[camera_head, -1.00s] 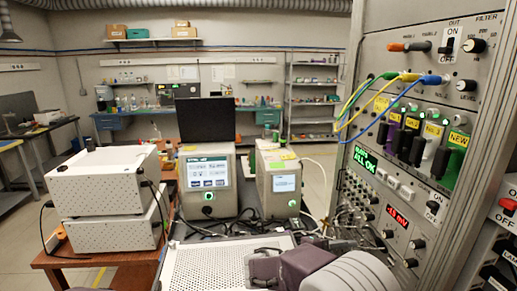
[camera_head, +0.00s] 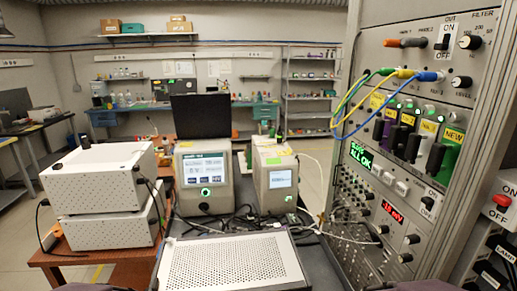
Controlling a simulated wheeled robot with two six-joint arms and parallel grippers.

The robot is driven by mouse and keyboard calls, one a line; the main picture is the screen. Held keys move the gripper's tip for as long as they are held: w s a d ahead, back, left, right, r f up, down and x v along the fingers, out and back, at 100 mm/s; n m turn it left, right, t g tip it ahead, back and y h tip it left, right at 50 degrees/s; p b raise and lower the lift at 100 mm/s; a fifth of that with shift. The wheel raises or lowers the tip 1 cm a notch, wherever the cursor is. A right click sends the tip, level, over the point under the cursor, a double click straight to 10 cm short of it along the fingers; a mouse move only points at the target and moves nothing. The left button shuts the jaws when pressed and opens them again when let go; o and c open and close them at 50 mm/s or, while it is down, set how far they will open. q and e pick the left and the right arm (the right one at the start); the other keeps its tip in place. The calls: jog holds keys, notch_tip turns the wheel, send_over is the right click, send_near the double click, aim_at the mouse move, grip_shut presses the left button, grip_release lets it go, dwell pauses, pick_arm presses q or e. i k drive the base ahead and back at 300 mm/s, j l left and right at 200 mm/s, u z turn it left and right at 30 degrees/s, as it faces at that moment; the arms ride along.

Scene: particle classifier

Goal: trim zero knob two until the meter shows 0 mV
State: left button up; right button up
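The meter (camera_head: 393,212) is a small red-lit display low on the rack at the right. It shows a reading in mV; its digits are too small to read surely. Black knobs sit below it: one at its lower left (camera_head: 382,229), one at its lower right (camera_head: 411,239) and one lower still (camera_head: 405,258). Their labels are not legible, so I cannot tell which is zero knob two. Neither gripper is in view. Only dark purple edges, likely of my arms, show at the bottom of the picture.
Yellow, green and blue cables (camera_head: 370,90) hang across the rack's upper part. A perforated metal box (camera_head: 235,262) stands in front, left of the rack. The space before the meter is clear.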

aim_at(410, 239)
jog(key=l+z, duration=0.15)
jog(key=z, duration=1.1)
jog(key=k+l, duration=0.05)
